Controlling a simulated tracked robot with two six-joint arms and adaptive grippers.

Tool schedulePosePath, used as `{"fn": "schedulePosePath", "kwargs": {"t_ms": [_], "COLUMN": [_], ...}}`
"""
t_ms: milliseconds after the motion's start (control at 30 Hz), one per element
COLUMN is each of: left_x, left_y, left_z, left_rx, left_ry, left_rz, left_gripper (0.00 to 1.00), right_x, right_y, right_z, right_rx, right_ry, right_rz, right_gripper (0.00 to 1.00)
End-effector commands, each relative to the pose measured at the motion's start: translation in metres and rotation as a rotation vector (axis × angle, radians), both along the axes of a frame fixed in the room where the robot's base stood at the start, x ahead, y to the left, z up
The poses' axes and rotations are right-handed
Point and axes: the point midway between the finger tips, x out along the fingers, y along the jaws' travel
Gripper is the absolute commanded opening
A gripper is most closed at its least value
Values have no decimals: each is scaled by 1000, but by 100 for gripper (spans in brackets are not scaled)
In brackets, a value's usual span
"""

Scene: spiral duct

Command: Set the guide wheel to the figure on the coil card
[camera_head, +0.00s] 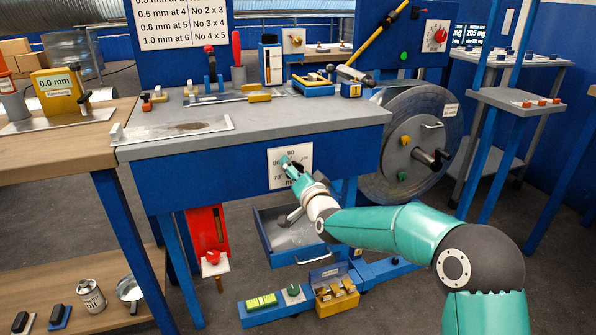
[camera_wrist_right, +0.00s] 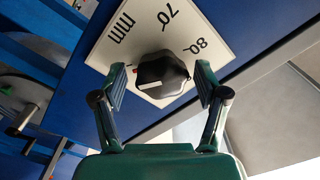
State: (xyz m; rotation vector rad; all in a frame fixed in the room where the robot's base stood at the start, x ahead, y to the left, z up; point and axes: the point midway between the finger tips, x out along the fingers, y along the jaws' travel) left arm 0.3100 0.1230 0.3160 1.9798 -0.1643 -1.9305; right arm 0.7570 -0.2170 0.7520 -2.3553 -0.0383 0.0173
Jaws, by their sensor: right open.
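The guide wheel is a black knob (camera_wrist_right: 163,73) with a small red mark on its left side in the right wrist view. It sits on a white plate (camera_wrist_right: 115,62) marked 70, 80 and mm. In the head view the plate (camera_head: 303,153) is on the blue bench front, with 90 also readable and the knob largely hidden by my gripper. My right gripper (camera_wrist_right: 161,82) is open, one finger on each side of the knob; contact is unclear. It also shows in the head view (camera_head: 290,166). A small white card (camera_head: 451,110) on the coil reel is too small to read. My left gripper is out of view.
The coil reel (camera_head: 418,106) stands right of the bench. An open drawer (camera_head: 290,250) lies below the plate, close to my right forearm. A red box with a lever (camera_head: 208,232) hangs left of it. Tools lie on the bench top (camera_head: 260,116).

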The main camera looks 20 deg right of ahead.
Motion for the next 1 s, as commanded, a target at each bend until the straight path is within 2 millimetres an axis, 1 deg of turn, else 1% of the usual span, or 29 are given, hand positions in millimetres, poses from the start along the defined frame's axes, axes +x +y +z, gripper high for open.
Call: {"fn": "schedulePosePath", "kwargs": {"t_ms": [267,300,567,600,667,700,1000], "left_x": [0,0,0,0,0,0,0], "left_y": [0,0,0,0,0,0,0], "left_z": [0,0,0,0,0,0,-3], "left_rx": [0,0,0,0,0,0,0], "left_ry": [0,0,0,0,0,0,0], "left_rz": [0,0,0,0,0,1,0], "left_gripper": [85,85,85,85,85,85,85], "right_x": [2,2,2,2,2,2,2], "right_y": [1,1,1,1,1,-6,-1], "right_z": [0,0,0,0,0,0,-1], "right_rx": [0,0,0,0,0,-1,-40], "right_ry": [-1,-1,0,0,1,1,0], "right_rz": [1,1,1,1,1,-1,-3], "right_gripper": [73,72,28,22,13,13,13]}}
